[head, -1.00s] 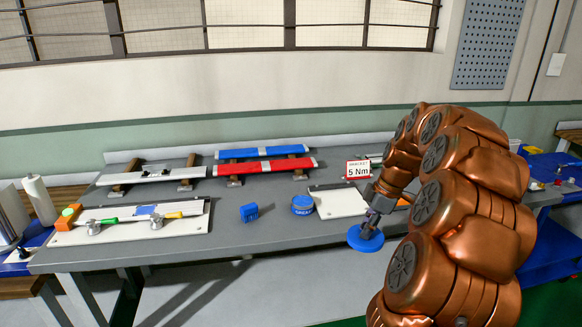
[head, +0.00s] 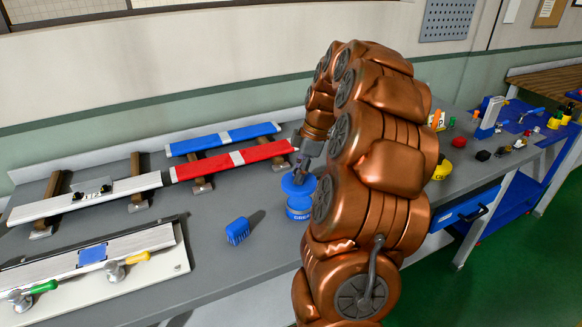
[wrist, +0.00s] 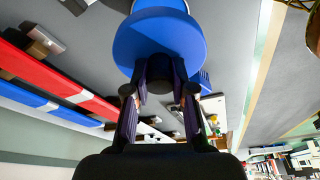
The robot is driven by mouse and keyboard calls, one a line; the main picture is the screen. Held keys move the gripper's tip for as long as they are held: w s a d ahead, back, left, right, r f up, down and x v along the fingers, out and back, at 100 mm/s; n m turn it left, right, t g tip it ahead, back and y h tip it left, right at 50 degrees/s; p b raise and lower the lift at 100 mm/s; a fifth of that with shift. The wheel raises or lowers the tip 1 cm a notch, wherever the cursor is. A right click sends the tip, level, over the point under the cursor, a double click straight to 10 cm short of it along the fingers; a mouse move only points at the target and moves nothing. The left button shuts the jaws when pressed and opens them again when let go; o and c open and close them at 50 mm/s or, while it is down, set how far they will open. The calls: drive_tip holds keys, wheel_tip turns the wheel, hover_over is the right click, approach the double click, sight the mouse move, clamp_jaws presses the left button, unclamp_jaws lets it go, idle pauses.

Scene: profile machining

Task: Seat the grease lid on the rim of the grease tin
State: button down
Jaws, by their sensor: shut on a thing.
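My gripper (head: 302,170) is shut on the blue round grease lid (head: 297,186), pointing down over the bench. In the wrist view the lid (wrist: 160,42) spreads as a flat disc beyond the fingertips (wrist: 160,78). The blue grease tin (head: 299,208), with a pale lettered band, stands upright on the bench directly below the lid in the head view. A blue edge of the tin (wrist: 162,4) shows past the lid in the wrist view. The lid hides the tin's rim, and I cannot tell whether they touch.
A blue brush-like block (head: 237,231) stands left of the tin on the grey bench (head: 225,205). Red (head: 235,160) and blue (head: 222,139) profiles lie on supports behind. A clamping board (head: 170,262) lies at front left. My arm hides the bench to the right.

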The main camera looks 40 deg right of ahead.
drive_tip(key=shift+s+f+b, duration=0.1)
drive_tip(key=shift+f+b, duration=0.1)
drive_tip(key=shift+b, duration=0.45)
drive_tip(key=b, duration=0.3)
hover_over(296, 202)
drive_tip(key=shift+s+d+f, duration=0.1)
drive_tip(key=shift+s+f, duration=0.05)
drive_tip(key=shift+f, duration=0.6)
drive_tip(key=shift+s+d+f, duration=0.1)
drive_tip(key=shift+d+f, duration=0.05)
drive_tip(key=shift+f, duration=0.65)
drive_tip(key=shift+s+d+f, duration=0.1)
drive_tip(key=shift+s+f, duration=0.05)
drive_tip(key=shift+f, duration=0.6)
drive_tip(key=shift+b, duration=1.1)
drive_tip(key=shift+f+b, duration=0.65)
drive_tip(key=shift+f, duration=0.35)
drive_tip(key=shift+b, duration=0.5)
idle(1.5)
drive_tip(key=c, duration=0.9)
unclamp_jaws()
